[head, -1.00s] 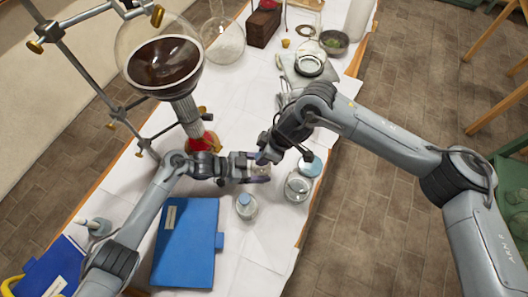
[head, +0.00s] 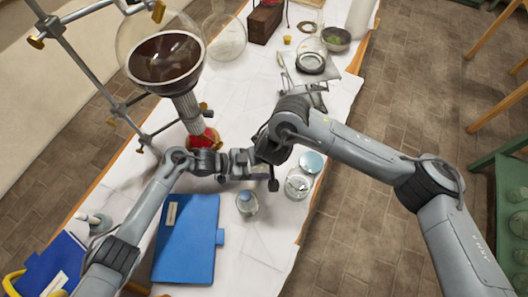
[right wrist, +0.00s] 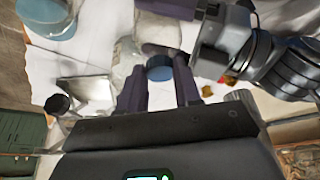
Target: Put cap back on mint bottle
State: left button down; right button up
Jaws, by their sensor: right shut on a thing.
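My right gripper (right wrist: 160,92) is shut on a small blue cap (right wrist: 160,68), which sits at its fingertips in the right wrist view. My left gripper (right wrist: 165,30) is just beyond the cap, its dark purple fingers around a pale, clear bottle (right wrist: 162,28) that is largely hidden. In the head view my right arm covers most of the left gripper (head: 262,172), the bottle and the cap. The cap is very close to the left fingers; I cannot tell whether it touches the bottle.
A small blue-topped bottle (head: 246,203), a clear jar (head: 298,184) and a light-blue-topped jar (head: 311,162) stand close by. A blue folder (head: 185,238) lies in front. A stand holds a large flask of dark liquid (head: 165,60). White tabletop (head: 262,245) is clear at the front right.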

jog(key=m, duration=0.1)
jog(key=m+h, duration=0.1)
jog(key=shift+a+r+m, duration=0.15)
jog(key=shift+a+m, duration=0.2)
jog(key=shift+m, duration=0.05)
jog(key=shift+m+h, duration=0.4)
jog(key=shift+m, duration=0.7)
jog(key=o, duration=1)
jog(key=shift+d, duration=0.1)
jog(key=shift+c, duration=0.4)
